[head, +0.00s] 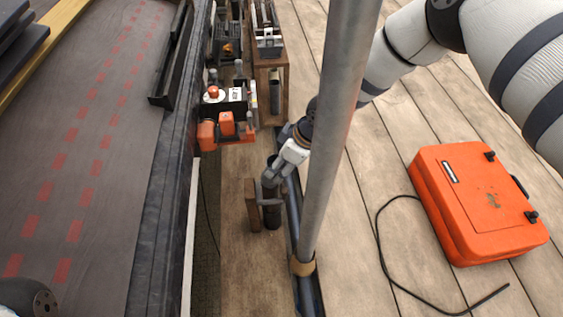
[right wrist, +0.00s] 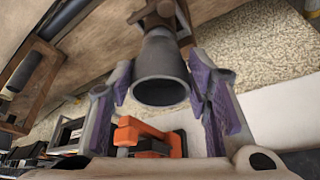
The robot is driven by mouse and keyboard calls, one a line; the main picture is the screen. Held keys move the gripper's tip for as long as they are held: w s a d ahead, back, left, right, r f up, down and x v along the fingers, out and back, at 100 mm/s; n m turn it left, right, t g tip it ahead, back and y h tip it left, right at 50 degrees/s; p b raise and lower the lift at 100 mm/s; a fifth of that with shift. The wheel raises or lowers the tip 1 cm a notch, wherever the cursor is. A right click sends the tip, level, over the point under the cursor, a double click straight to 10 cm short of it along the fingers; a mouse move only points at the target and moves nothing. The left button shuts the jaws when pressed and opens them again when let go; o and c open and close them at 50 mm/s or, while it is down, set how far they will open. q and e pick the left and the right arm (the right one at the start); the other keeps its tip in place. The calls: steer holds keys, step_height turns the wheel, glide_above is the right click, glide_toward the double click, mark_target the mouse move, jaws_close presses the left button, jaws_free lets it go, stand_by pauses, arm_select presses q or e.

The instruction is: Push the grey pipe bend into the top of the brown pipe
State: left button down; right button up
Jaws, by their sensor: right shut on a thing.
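My right gripper (head: 268,181) reaches down from the upper right, beside the tall metal pole. In the right wrist view its two purple-padded fingers (right wrist: 162,92) stand either side of a grey pipe piece (right wrist: 160,57), which I take as the bend, and are shut on it. Its round open mouth faces the camera. In the head view a dark grey pipe piece (head: 271,212) shows under the fingers. A brown part (right wrist: 157,14) lies beyond the grey piece in the wrist view; I cannot tell whether it is the brown pipe or whether they touch. My left gripper is out of view.
A metal pole (head: 335,120) crosses the head view, with a tan collar (head: 302,266) near its foot. A small brown block (head: 252,205) stands left of the pipe piece. An orange case (head: 475,203) and black cable lie on the planks. Orange tools (head: 226,124) stand behind.

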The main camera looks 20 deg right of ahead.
steer(key=shift+f, duration=0.1)
stand_by(0.7)
steer(key=o, duration=1.8)
steer(key=shift+c, duration=0.2)
steer(key=shift+r+p, duration=2.85)
steer(key=shift+r, duration=1.75)
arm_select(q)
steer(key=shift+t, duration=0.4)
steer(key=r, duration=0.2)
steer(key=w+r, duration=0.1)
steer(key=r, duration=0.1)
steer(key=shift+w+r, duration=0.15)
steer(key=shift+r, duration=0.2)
arm_select(e)
steer(key=shift+f, duration=0.1)
